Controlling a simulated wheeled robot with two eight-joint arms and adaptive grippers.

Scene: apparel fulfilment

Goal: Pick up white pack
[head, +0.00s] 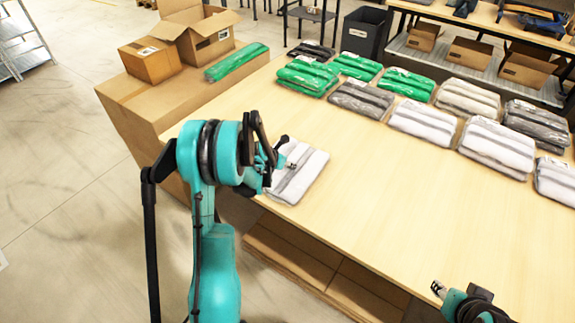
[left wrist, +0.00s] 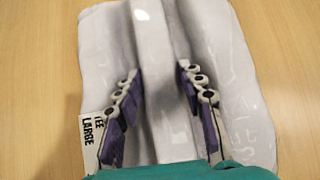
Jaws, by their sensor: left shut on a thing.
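A white pack (head: 308,172) with grey stripes lies on the table near its left front edge. In the left wrist view the white pack (left wrist: 220,60) fills the middle, with a label reading "TEE LARGE" at its left edge. My left gripper (head: 282,163) is over the pack. Its two fingers (left wrist: 155,85) stand on either side of the raised middle fold and are shut on the pack. The fingers and palm hide the pack's near part. My right gripper (head: 439,289) shows only partly at the bottom right, away from the pack; its opening is unclear.
Several green, grey and white packs stand in rows at the back of the wooden table (head: 400,210). The table's middle is clear.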

